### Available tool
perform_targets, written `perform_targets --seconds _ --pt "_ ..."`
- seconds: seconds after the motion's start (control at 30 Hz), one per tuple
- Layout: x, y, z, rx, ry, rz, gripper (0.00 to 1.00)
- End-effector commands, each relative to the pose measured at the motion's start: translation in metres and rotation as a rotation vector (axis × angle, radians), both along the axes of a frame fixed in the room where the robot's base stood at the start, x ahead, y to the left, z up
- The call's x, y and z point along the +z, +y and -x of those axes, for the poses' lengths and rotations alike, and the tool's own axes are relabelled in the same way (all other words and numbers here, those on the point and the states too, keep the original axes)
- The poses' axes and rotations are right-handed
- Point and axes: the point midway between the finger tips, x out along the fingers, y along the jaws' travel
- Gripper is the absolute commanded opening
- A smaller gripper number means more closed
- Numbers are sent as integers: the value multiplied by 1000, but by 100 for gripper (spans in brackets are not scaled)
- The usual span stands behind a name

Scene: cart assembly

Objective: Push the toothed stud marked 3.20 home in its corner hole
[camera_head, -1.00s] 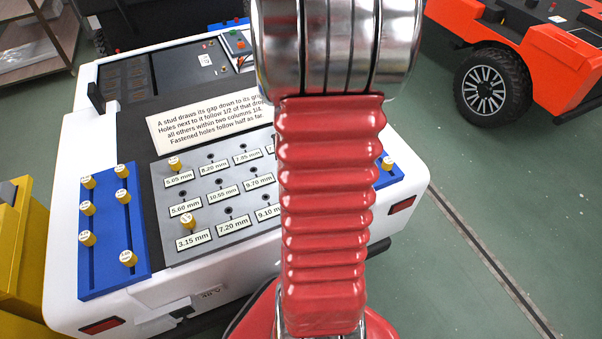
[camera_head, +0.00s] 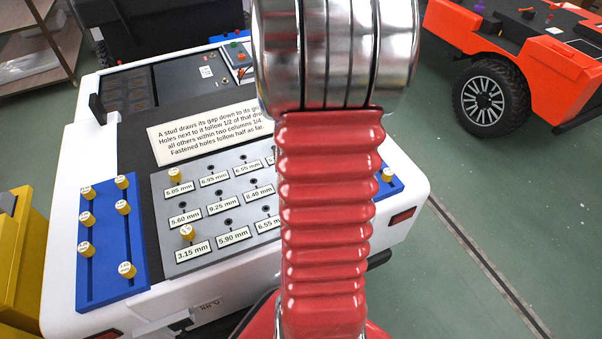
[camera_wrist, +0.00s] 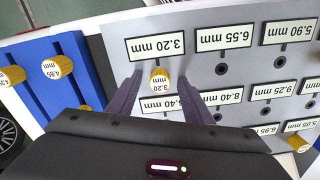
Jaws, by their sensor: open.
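The yellow toothed stud marked 3.20 (camera_wrist: 160,79) stands at a corner of the grey hole plate (camera_wrist: 250,63) in the wrist view. The plate's label beside it (camera_wrist: 162,44) reads 3.20 mm. My gripper (camera_wrist: 159,86) is open, with one dark finger on each side of the stud; I cannot tell whether either finger touches it. How deep the stud sits is not clear from this angle. In the head view my red arm hides this corner and the gripper; the plate (camera_head: 158,226) shows left of the arm.
Other yellow studs stand at plate corners, marked 3.15 (camera_head: 187,232) and 5.05 (camera_head: 175,175). A blue rack (camera_head: 102,288) with several studs lies left of the plate, another blue rack (camera_head: 392,187) to its right. A printed sign (camera_head: 205,136) lies behind the plate.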

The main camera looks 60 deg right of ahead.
Motion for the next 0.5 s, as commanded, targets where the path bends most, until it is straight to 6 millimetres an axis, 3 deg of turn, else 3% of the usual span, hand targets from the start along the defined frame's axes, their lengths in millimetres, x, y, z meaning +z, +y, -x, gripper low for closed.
perform_targets --seconds 0.27,0.5 --pt "30 -1 -1 0 -3 3 46" --pt "72 -1 -1 0 -3 4 46"
